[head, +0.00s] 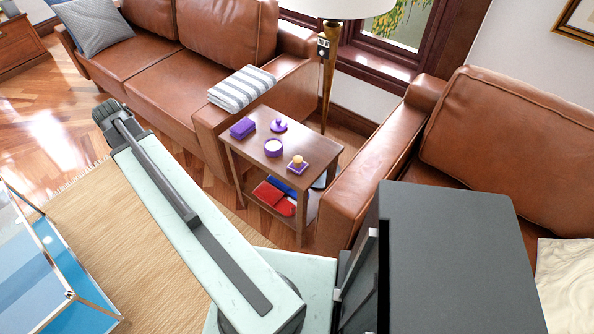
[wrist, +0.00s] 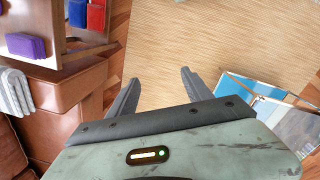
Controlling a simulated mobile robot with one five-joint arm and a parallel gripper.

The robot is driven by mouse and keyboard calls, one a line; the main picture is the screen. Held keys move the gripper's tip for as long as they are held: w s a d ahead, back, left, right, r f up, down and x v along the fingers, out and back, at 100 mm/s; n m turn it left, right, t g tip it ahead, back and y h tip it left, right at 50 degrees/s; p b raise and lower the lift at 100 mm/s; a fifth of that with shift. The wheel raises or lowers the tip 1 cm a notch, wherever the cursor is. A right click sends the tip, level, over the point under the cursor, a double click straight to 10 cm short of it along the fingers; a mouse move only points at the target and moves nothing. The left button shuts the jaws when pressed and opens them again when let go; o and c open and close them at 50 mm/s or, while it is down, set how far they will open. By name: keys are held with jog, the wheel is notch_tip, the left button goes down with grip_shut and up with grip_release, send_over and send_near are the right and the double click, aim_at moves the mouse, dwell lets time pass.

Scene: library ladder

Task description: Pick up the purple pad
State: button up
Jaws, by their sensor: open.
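A flat purple block (head: 243,128), which looks like the purple pad, lies at the left end of the small wooden side table's top (head: 258,166). In the wrist view a purple block (wrist: 25,46) shows at the upper left, on the table edge. A smaller square purple piece with a wooden knob (head: 297,165) sits nearer the table's right end. My gripper (wrist: 159,78) is open and empty, its two fingers apart over the woven rug, to the right of the table in the wrist view.
Red pieces (head: 273,196) and a blue piece (head: 282,186) lie on the lower shelf. Leather sofas flank the table. A glass-and-metal table (head: 50,270) stands left; the rug (head: 150,255) between is clear.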

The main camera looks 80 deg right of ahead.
jog(key=s+d+f+b, duration=0.3)
jog(key=s+d+f, duration=0.1)
jog(key=s+d, duration=1.05)
jog(key=g+b, duration=0.1)
jog(key=b, duration=0.3)
send_near(298, 159)
jog(key=shift+w+d+f+y, duration=0.15)
jog(key=shift+d+f+y, duration=0.15)
jog(key=shift+d+f, duration=0.4)
jog(key=shift+s+a, duration=0.15)
jog(key=shift+s, duration=0.1)
jog(key=shift+s+f, duration=0.15)
notch_tip(298, 159, down, 3)
jog(key=b, duration=0.3)
jog(key=shift+s, duration=0.1)
jog(key=shift+r, duration=0.2)
jog(key=f+b, duration=0.5)
jog(key=shift+s+a+f, duration=0.15)
jog(key=shift+s+a, duration=0.1)
jog(key=shift+s, duration=0.05)
jog(key=shift+c, duration=0.2)
grip_shut()
